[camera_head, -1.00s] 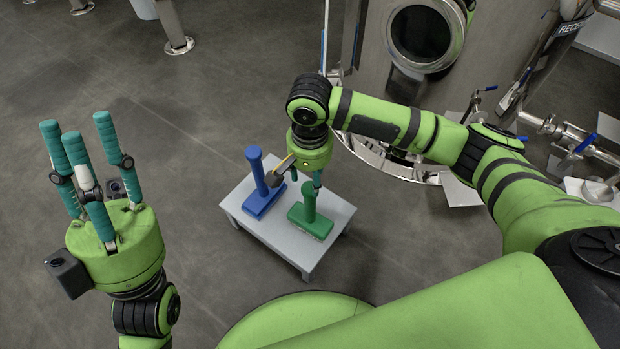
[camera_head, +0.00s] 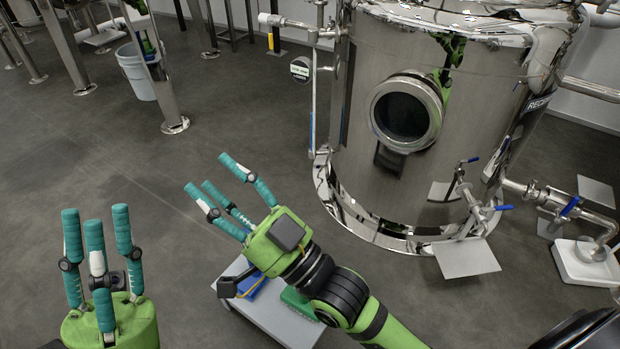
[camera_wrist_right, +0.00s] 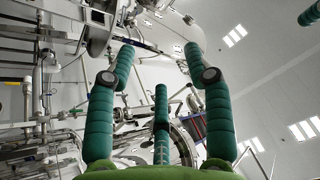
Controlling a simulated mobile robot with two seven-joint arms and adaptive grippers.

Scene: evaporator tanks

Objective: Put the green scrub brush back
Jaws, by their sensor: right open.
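The green scrub brush (camera_head: 299,303) is on the small grey table in the head view. Only part of its green base shows; my right arm hides the rest. A blue brush (camera_head: 252,285) sits to its left, also mostly hidden by my right arm. My right gripper (camera_head: 208,178) is open and empty, raised above and beyond the table, its teal fingers pointing to the upper left. Its spread fingers show in the right wrist view (camera_wrist_right: 160,70) with nothing between them. My left gripper (camera_head: 96,216) is open and empty, fingers up, left of the table.
The small grey table (camera_head: 282,322) stands under my right arm. A large steel tank (camera_head: 445,115) with a round port stands at the back right, with pipes and blue-handled valves. A white bucket (camera_head: 137,72) stands at the back left. The floor between is clear.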

